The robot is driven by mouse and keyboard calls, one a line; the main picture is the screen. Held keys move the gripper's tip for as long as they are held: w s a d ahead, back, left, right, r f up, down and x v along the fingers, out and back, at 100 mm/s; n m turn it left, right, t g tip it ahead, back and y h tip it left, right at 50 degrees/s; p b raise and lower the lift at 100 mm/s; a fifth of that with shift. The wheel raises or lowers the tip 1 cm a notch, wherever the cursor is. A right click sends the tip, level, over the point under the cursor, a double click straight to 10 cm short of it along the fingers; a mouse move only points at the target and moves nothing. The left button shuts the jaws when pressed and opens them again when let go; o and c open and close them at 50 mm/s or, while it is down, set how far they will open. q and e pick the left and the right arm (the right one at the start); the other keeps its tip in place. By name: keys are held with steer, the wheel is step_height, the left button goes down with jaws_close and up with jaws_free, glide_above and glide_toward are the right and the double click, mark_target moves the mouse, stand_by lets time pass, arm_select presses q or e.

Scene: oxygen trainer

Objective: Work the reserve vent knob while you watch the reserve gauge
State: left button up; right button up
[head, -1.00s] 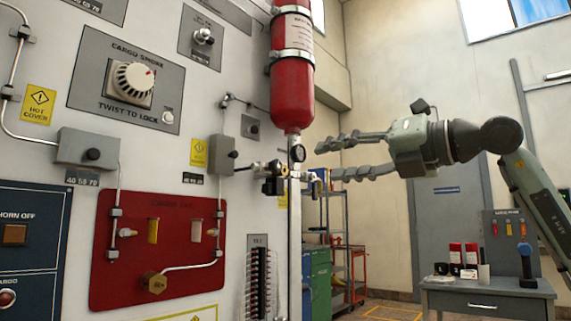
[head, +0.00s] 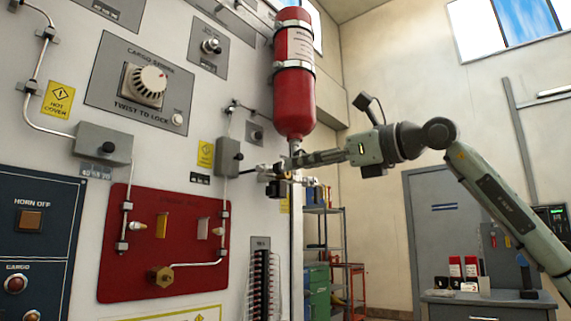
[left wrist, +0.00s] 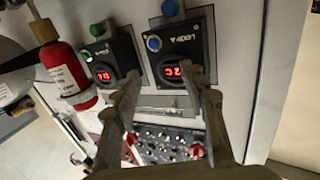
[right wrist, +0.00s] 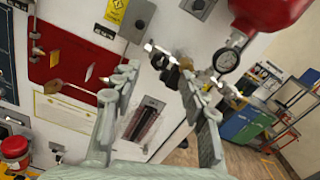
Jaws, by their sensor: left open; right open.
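A red bottle (head: 294,85) is strapped upright to the panel wall. In the right wrist view a round white-faced gauge (right wrist: 226,61) sits below the bottle (right wrist: 268,12); its reading is too small to tell. A valve fitting with dark knobs (right wrist: 170,72) is beside the gauge. Which knob is the reserve vent cannot be told. My right gripper (head: 290,160) is at the bottle's neck in the head view, covering the gauge there. In the right wrist view its open, empty fingers (right wrist: 157,82) point toward the fitting. My left gripper (left wrist: 167,85) is open and empty, facing two display units.
The display units (left wrist: 113,60) have red digits; one reads LOOP A (left wrist: 183,50). The wall carries a red panel (head: 150,275), grey boxes and thin pipes close to my right gripper. A shelf rack (head: 335,245) and a bench (head: 480,308) stand behind, with open air between.

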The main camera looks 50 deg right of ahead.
mark_target(282, 167)
steer(key=w+p, duration=0.1)
steer(key=w, duration=0.3)
steer(key=shift+a, duration=0.15)
arm_select(q)
steer(key=s+a+f+g+y, duration=0.1)
steer(key=a+f+g, duration=0.3)
steer(key=f, duration=0.4)
steer(key=shift+s+a+y, duration=0.15)
steer(key=shift+a+y, duration=0.25)
steer(key=shift+y, duration=0.5)
arm_select(e)
steer(key=shift+w, duration=0.35)
steer(key=shift+c, duration=0.6)
arm_select(q)
steer(key=shift+r, duration=0.1)
arm_select(e)
jaws_close()
